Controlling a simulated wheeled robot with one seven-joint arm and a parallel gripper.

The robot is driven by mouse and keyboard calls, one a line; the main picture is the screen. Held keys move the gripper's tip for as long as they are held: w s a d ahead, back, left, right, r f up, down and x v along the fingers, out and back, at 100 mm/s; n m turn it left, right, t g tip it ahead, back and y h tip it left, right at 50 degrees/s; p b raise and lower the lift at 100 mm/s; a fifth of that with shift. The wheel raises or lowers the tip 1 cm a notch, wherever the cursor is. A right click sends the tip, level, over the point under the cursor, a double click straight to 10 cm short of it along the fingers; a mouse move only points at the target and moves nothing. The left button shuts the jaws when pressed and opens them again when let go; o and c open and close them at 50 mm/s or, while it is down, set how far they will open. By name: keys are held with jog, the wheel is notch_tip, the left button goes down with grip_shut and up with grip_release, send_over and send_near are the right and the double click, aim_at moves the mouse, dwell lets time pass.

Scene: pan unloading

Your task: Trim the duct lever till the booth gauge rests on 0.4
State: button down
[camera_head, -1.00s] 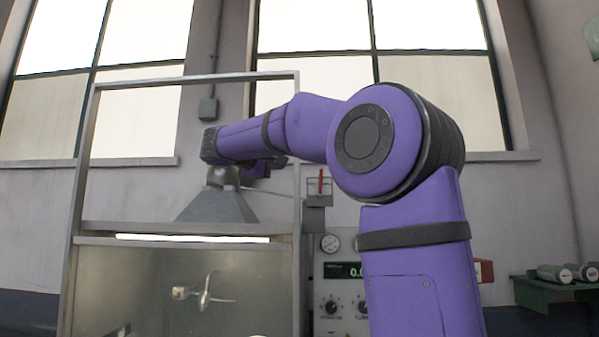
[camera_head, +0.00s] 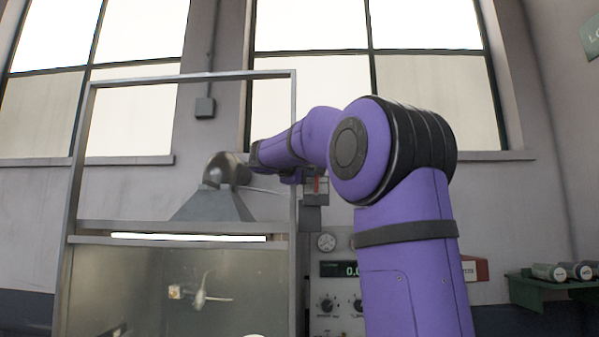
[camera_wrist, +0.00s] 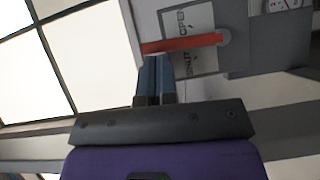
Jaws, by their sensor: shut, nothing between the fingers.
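The red duct lever (camera_wrist: 185,43) lies across a white plate (camera_wrist: 188,15) lettered OPEN and SHUT in the wrist view, pivot at its right end. In the head view the lever (camera_head: 317,184) shows only as a small red piece beside the booth frame. My gripper (camera_wrist: 158,58) is shut and empty, its tips close below the lever's left part; I cannot tell whether they touch. A round dial gauge (camera_head: 326,242) sits on the panel below the lever, its needle too small to read. Part of a dial (camera_wrist: 283,5) shows at the wrist view's top right.
The booth's metal frame (camera_head: 293,150) stands close left of the lever. A grey hood (camera_head: 212,205) with a duct elbow (camera_head: 228,168) is inside it. A digital display (camera_head: 340,269) begins "0."; my arm hides the rest.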

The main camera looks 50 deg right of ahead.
dwell(0.3)
jog(key=shift+s+d+r+m+y, duration=0.1)
jog(key=shift+s+d+m+y, duration=0.4)
jog(key=shift+s+d+m, duration=0.25)
jog(key=shift+w+a, duration=0.1)
